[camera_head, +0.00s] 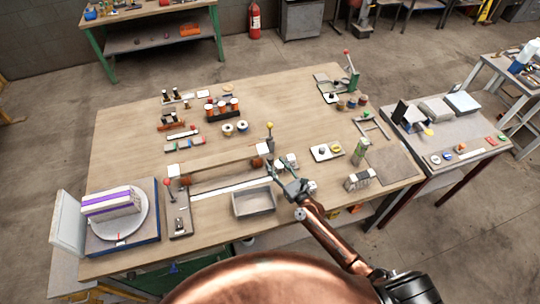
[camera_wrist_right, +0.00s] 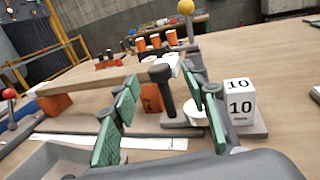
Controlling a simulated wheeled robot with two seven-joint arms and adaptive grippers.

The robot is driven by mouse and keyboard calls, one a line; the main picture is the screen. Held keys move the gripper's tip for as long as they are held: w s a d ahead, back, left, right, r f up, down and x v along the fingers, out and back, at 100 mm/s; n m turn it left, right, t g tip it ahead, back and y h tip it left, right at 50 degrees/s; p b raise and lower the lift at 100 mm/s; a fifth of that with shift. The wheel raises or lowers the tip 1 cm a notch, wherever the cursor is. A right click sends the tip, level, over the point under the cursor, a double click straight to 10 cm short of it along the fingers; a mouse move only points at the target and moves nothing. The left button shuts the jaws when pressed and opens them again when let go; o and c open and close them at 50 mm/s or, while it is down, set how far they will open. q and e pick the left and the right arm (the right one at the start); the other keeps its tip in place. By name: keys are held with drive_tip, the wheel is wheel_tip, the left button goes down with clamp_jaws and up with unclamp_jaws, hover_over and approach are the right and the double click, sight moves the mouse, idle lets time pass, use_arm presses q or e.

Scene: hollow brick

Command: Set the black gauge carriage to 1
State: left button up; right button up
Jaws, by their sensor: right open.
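A black upright knob (camera_wrist_right: 164,85) stands between the fingers of my right gripper (camera_wrist_right: 168,108) in the right wrist view, with space on both sides. It looks like the black gauge carriage's handle, but I cannot tell for sure. Just right of it a white block (camera_wrist_right: 240,103) reads 10 on its top and front faces. In the head view my right gripper (camera_head: 279,173) is over the table by the right end of a long wooden bar (camera_head: 220,160). It is open and empty, and its fingers partly hide the carriage area. My left gripper is out of view.
A grey tray (camera_head: 254,203) lies just in front of the bar, below-left of the gripper. A yellow-topped lever (camera_head: 269,130) stands behind the bar's right end. The table's back middle is clear.

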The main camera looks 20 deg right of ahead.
sight(272, 160)
drive_tip(key=x, duration=0.4)
drive_tip(key=shift+w+a, duration=0.2)
drive_tip(key=shift+w, duration=0.4)
drive_tip(key=c, duration=0.8)
clamp_jaws()
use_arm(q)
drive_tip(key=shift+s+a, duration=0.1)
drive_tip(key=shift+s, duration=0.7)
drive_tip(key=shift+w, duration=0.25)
